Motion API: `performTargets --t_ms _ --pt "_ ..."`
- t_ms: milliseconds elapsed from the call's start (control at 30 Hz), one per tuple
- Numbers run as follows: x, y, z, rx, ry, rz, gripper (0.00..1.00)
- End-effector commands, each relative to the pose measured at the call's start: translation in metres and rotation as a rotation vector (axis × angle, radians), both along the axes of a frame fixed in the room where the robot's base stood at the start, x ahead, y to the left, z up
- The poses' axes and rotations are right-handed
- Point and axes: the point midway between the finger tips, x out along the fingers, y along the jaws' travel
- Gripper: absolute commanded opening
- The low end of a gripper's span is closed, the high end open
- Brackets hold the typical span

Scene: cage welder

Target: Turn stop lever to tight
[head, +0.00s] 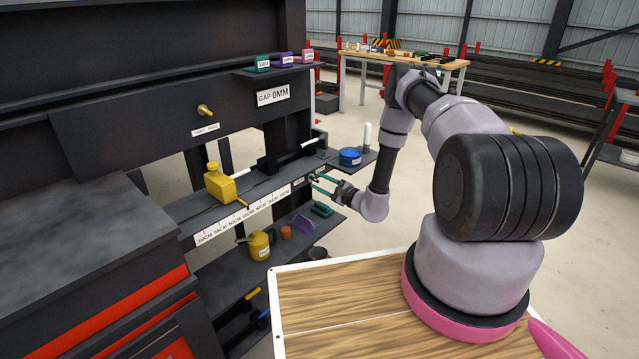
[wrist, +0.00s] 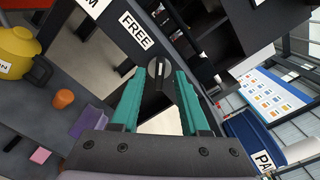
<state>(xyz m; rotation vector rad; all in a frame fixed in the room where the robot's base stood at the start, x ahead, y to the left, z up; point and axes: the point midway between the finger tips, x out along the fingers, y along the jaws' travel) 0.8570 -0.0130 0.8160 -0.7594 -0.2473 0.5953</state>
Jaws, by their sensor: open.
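The stop lever (wrist: 158,70) shows in the wrist view as a small dark round knob with a pale bar, on the dark face of the machine. A white label reading FREE (wrist: 134,30) is just to its upper left; no label reading tight can be seen. My gripper (wrist: 158,82) has two teal fingers, open, with their tips on either side of the knob. I cannot tell whether they touch it. In the head view my gripper (head: 322,183) is at the right end of the ruler-marked shelf edge (head: 245,212), and the lever cannot be made out.
A yellow bottle (head: 219,184) stands on the ruled shelf. A blue round tin (head: 350,156) is on a side plate near my arm. A yellow can (head: 258,245), orange cup (head: 286,232) and purple piece (head: 303,228) sit on the lower shelf.

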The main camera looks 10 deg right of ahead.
Motion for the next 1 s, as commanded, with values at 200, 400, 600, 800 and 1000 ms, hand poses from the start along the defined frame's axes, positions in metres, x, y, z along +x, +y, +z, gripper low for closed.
performTargets --t_ms 200,400,600,800,1000 --pt "0.0055 0.0036 -0.0001 0.0 0.001 -0.001 0.45" --pt "0.0053 0.0036 0.0001 0.0 0.001 -0.001 0.3" --pt "0.0051 0.0035 0.0001 0.001 0.001 0.0 0.0" --pt "0.0051 0.0033 0.0001 0.011 0.008 -0.001 0.0" --pt "0.0051 0.0033 0.0002 0.069 0.049 -0.001 0.0"
